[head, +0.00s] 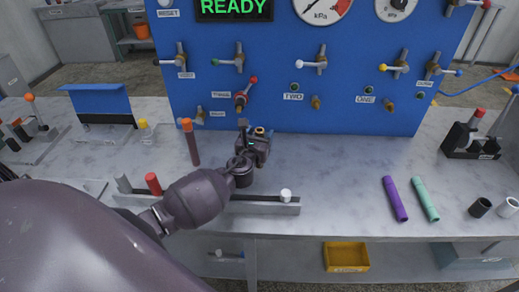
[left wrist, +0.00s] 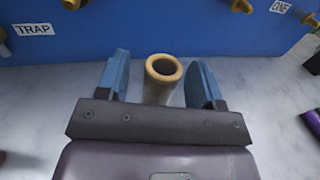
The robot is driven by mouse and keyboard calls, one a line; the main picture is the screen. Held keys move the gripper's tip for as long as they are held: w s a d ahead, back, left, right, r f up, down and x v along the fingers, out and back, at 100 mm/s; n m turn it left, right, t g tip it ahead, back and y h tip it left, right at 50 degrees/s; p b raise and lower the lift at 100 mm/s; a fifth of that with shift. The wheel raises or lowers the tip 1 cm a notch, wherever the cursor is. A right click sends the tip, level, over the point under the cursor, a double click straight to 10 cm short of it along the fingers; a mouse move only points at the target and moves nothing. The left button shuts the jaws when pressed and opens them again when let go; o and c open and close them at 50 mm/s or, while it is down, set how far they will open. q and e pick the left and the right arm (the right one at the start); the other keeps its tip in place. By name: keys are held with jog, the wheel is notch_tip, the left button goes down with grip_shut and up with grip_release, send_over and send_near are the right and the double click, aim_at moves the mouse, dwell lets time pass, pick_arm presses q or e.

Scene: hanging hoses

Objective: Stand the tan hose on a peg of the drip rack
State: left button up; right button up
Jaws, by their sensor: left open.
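The tan hose (left wrist: 164,75) stands upright between the two blue fingers of my left gripper (left wrist: 164,82) in the left wrist view, its open round end facing the camera. The fingers are apart, with a visible gap on the right side of the hose. In the head view my left gripper (head: 257,143) is over the bench near the blue panel, and only the hose's tan top (head: 259,130) shows. A low grey rack (head: 265,208) lies in front, partly behind my left arm; I cannot read a label on it. My right gripper is not in view.
A purple hose (head: 395,199) and a teal hose (head: 425,199) lie at right. Valves stick out of the blue panel (head: 340,115) behind. The bench between the gripper and the purple hose is clear.

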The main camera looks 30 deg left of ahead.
pick_arm(q)
jog(key=shift+c, duration=0.4)
grip_shut()
